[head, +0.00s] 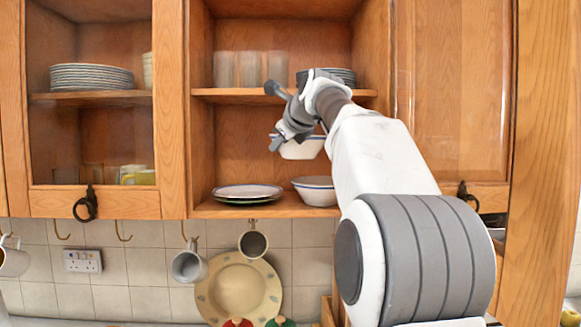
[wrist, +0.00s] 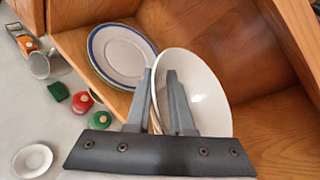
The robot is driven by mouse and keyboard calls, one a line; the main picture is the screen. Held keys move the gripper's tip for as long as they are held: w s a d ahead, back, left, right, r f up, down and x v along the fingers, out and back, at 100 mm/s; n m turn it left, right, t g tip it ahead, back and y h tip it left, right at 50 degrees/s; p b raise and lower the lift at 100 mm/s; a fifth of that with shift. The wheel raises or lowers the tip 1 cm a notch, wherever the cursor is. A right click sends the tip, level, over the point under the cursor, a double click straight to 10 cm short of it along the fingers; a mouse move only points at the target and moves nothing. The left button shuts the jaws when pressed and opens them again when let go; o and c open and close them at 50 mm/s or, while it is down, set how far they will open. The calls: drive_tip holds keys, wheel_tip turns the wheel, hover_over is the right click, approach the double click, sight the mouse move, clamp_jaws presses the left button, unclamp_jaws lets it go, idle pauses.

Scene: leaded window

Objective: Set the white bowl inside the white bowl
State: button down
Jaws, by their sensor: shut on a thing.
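My gripper (head: 281,141) is shut on the rim of a white bowl (head: 304,149), which it holds in the open middle cupboard, above the lower shelf. In the wrist view, my gripper (wrist: 161,74) has its two fingers on either side of the left rim of this held bowl (wrist: 207,92). A second white bowl (head: 315,192) with a blue line near its rim stands upright on the lower shelf, below the held one and apart from it. In the wrist view the held bowl seems to hide this second bowl.
Plates (head: 247,191) lie stacked left of the standing bowl; they also show in the wrist view (wrist: 121,57). The upper shelf (head: 235,93) above carries glasses (head: 249,69) and a plate stack (head: 345,75). Mugs (head: 189,265) hang below the cupboard.

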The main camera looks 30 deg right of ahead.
drive_tip(key=w+d+p, duration=0.1)
drive_tip(key=d, duration=0.2)
drive_tip(key=w+d+p, duration=0.1)
drive_tip(key=d, duration=0.2)
drive_tip(key=w+d+p, duration=0.1)
drive_tip(key=d, duration=0.1)
drive_tip(key=shift+d+r, duration=0.25)
drive_tip(key=shift+d, duration=0.15)
wheel_tip(320, 180, down, 2)
drive_tip(key=shift+w+d+f+b, duration=0.1)
drive_tip(key=shift+b, duration=0.65)
drive_tip(key=shift+f+b, duration=0.3)
drive_tip(key=shift+f, duration=0.25)
wheel_tip(320, 180, down, 4)
drive_tip(key=shift+r+b, duration=0.1)
drive_tip(key=shift+b, duration=0.65)
drive_tip(key=shift+d, duration=0.1)
drive_tip(key=shift+f, duration=0.2)
drive_tip(key=shift+f+b, duration=0.4)
drive_tip(key=shift+f, duration=0.15)
